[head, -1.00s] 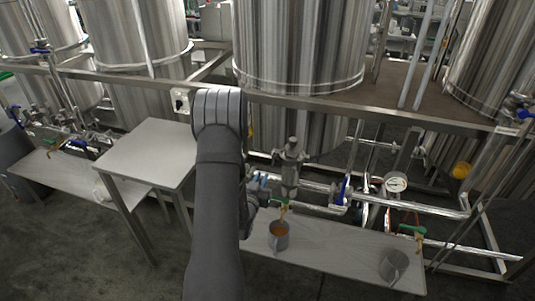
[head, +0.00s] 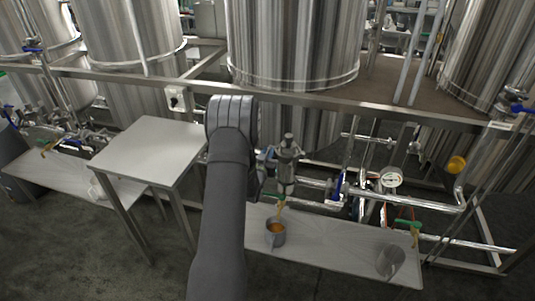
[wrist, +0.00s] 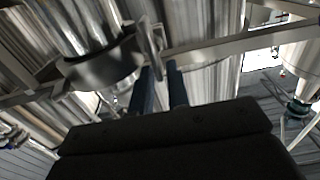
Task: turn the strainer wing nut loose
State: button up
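The strainer (head: 287,172) is an upright steel body on the pipework in the middle of the head view. In the wrist view its clamp band (wrist: 98,68) wraps the steel cylinder at upper left. The wing nut (wrist: 156,38) appears as a thin upright metal piece at the band's right end. My gripper (wrist: 160,70) has two dark blue fingers standing apart, with a gap between them. Their tips are close to the wing nut; I cannot tell whether they touch it. In the head view my gripper (head: 269,154) is beside the strainer's upper part, mostly hidden by my arm.
A steel side table (head: 150,145) stands left of my arm. A low bench (head: 325,255) under the pipes carries an orange-filled cup (head: 275,234) and an empty cup (head: 390,262). A frame rail (head: 330,103) crosses above the strainer. A gauge (head: 391,177) and valves sit to the right.

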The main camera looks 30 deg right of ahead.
jog(key=shift+c, duration=0.3)
grip_shut()
jog(key=shift+n, duration=0.3)
jog(key=f+n, duration=0.1)
jog(key=n, duration=0.4)
jog(key=w+a+n, duration=0.1)
jog(key=n, duration=0.5)
jog(key=w+a+f+n, duration=0.1)
jog(key=n, duration=0.5)
jog(key=shift+f, duration=0.3)
